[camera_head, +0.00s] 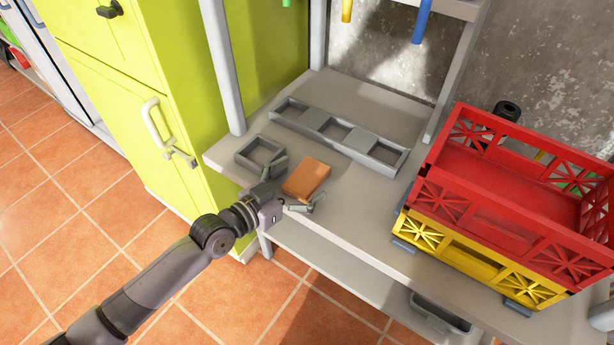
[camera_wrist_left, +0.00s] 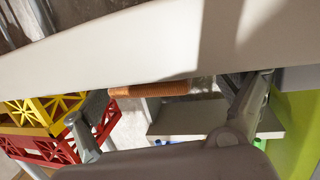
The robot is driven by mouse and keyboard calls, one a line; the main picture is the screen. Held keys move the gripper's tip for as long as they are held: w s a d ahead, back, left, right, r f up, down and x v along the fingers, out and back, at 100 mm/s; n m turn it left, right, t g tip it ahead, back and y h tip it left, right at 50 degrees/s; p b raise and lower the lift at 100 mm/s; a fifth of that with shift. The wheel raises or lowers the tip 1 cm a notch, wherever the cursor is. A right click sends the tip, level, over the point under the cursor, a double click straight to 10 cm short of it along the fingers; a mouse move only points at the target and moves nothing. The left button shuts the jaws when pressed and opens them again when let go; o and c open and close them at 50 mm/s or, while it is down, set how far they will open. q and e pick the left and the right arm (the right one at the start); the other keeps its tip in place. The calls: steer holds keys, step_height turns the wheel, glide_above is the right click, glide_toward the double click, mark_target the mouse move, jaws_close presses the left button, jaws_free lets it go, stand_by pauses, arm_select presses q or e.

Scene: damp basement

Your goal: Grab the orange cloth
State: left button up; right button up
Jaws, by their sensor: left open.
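The orange cloth (camera_head: 306,178) is a folded, flat rectangular block on the grey workbench top, near its front edge. It also shows edge-on as a ribbed orange strip in the left wrist view (camera_wrist_left: 150,89). My left gripper (camera_head: 297,186) is open at the cloth's near side, one finger to its left and one to its front right. In the left wrist view the two spread fingers (camera_wrist_left: 170,96) stand either side of the cloth, with nothing held between them. Whether a finger touches the cloth I cannot tell. My right gripper is in neither view.
The grey workbench (camera_head: 352,216) carries a small square grey frame (camera_head: 243,163) left of the cloth and a long three-opening holder (camera_head: 285,119) behind it. A red crate (camera_head: 487,207) sits on a yellow crate (camera_head: 425,236) at right. A green cabinet (camera_head: 107,75) stands left.

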arm_select(q)
steer(key=c, duration=1.2)
